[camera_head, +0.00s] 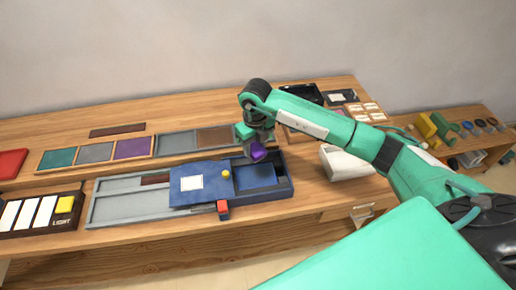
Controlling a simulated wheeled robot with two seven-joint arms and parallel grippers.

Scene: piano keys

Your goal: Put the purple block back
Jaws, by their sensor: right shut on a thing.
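The purple block (257,152) is between the fingers of my right gripper (255,146). The gripper is shut on it and holds it above the back edge of the blue and grey box. The block is well to the right of that square. My left gripper is not in view.
A long grey box (110,207) with a blue panel (205,182) lies at the front. A piano-key box (38,212) stands at the left and a white bin (345,165) at the right. A red tile (11,162) is at the far left.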

